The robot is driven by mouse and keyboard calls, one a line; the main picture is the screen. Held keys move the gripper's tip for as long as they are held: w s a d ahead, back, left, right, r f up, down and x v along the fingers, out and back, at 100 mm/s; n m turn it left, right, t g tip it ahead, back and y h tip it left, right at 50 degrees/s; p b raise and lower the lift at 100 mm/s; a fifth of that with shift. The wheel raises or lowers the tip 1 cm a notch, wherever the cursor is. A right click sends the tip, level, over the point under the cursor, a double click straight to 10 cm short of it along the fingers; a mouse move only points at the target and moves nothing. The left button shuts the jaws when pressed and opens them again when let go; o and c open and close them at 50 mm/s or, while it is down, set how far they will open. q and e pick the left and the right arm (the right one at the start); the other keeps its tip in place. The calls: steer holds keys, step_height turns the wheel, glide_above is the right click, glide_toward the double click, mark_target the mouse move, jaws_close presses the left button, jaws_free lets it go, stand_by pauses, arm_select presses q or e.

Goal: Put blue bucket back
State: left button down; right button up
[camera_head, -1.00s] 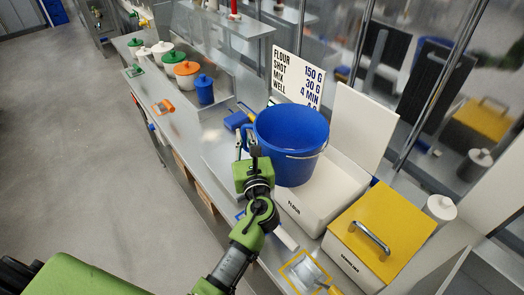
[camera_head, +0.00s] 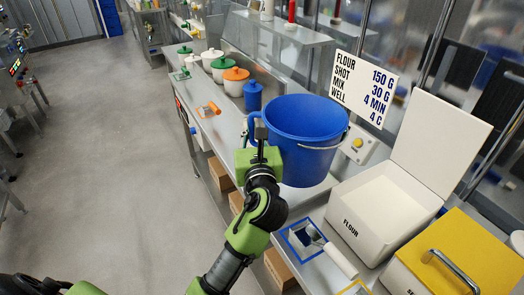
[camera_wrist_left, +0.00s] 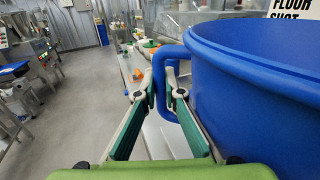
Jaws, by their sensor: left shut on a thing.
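The blue bucket (camera_head: 308,140) is upright and raised over the counter, to the left of the open flour bin. My left gripper (camera_head: 259,138) is shut on the bucket's side handle. In the left wrist view the blue bucket (camera_wrist_left: 262,92) fills the right side, and its handle passes between the fingers of the left gripper (camera_wrist_left: 158,95). The bucket's inside looks empty in the head view, though its bottom is not fully visible. My right gripper is not in view.
The white flour bin (camera_head: 375,232) stands with its lid up, beside a yellow-lidded bin (camera_head: 470,250). A blue square outline (camera_head: 290,243) on the counter has a tool across it. Lidded canisters (camera_head: 236,88) and an orange-handled tool (camera_head: 207,110) are farther back. A recipe sign (camera_head: 365,88) stands behind.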

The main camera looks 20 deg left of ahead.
arm_select(q)
steer(key=w+a+f, duration=0.5)
steer(key=w+f, duration=0.4)
steer(key=f, duration=0.2)
steer(key=shift+w+f, duration=0.25)
steer(key=shift+w, duration=0.1)
steer(key=shift+f, duration=0.1)
steer(key=c, duration=2.6)
jaws_free()
steer(key=shift+f, duration=0.15)
steer(key=o, duration=0.5)
steer(key=shift+a, duration=0.1)
steer(key=shift+c, duration=0.2)
